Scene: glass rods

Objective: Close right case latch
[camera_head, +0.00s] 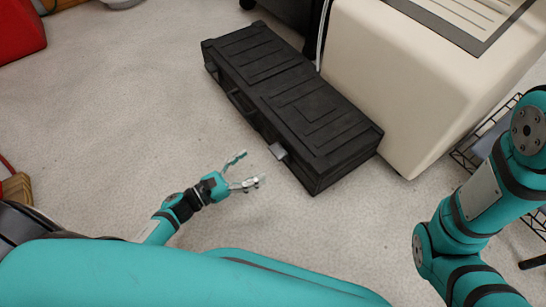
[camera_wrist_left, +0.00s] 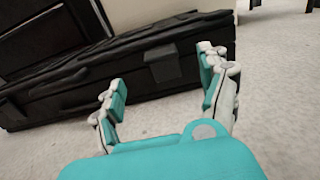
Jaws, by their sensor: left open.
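A long black case (camera_head: 300,100) lies on the floor with its lid down. In the left wrist view the latch (camera_wrist_left: 163,64) looks like a dark plate on the case front (camera_wrist_left: 75,92). I cannot tell if it is fastened. My left gripper (camera_head: 248,169) is open and empty, just in front of the latch and apart from it. In the left wrist view the latch shows between its fingers (camera_wrist_left: 162,80). My right gripper is out of view.
A cream-coloured cabinet (camera_head: 400,80) stands close behind the case. A black wire rack (camera_head: 480,140) is at the right. A red object (camera_head: 20,30) is at the upper left. The speckled floor (camera_head: 120,110) left and in front of the case is clear.

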